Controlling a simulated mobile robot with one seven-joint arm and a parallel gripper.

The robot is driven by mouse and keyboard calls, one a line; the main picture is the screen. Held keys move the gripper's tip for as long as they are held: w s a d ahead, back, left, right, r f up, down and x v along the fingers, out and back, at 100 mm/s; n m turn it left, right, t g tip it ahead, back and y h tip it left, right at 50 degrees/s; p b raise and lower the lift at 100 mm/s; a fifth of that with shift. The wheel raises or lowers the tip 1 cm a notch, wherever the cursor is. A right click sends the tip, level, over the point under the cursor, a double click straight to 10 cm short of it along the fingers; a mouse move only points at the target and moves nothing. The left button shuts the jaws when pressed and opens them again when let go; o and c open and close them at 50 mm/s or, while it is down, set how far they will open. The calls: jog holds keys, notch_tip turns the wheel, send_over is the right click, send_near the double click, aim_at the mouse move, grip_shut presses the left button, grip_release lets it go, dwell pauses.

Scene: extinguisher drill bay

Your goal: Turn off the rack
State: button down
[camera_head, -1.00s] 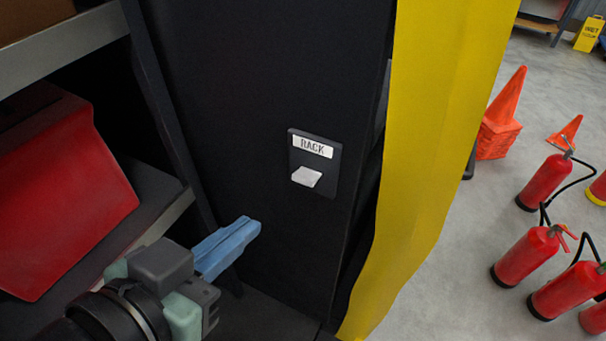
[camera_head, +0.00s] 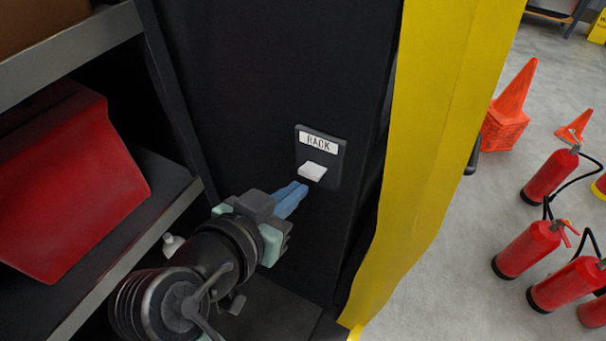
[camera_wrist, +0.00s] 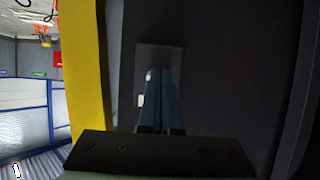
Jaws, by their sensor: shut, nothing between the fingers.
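The switch plate labelled RACK (camera_head: 317,143) is mounted on a dark upright panel, with a white rocker or lever (camera_head: 312,171) sticking out below the label. My gripper (camera_head: 301,187) has blue fingers, shut and empty, with the tips just below and slightly left of the white switch. I cannot tell whether they touch it. In the wrist view the shut fingers (camera_wrist: 161,75) point at the dark plate (camera_wrist: 173,52) and cover most of the switch; a small white piece (camera_wrist: 140,100) shows to their left.
A yellow panel (camera_head: 430,150) stands right of the dark panel. A shelf with a red case (camera_head: 70,185) is at the left. Red extinguishers (camera_head: 528,250) and orange cones (camera_head: 508,115) stand on the grey floor at the right.

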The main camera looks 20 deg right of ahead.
aim_at(312, 176)
jog(key=p+x, duration=0.1)
jog(key=x, duration=0.2)
jog(key=shift+w+d+f, duration=0.1)
jog(key=shift+w+d, duration=0.1)
jog(key=shift+d, duration=0.05)
jog(key=shift+f, duration=0.15)
jog(key=shift+w+d+f+h+b, duration=0.15)
jog(key=shift+f+h+b, duration=0.2)
jog(key=shift+b, duration=0.9)
jog(key=shift+r+t+p, duration=0.3)
jog(key=shift+r+p, duration=0.05)
jog(key=shift+p, duration=0.05)
jog(key=shift+r, duration=0.1)
jog(key=shift+r+p, duration=0.6)
jog(key=shift+r, duration=0.1)
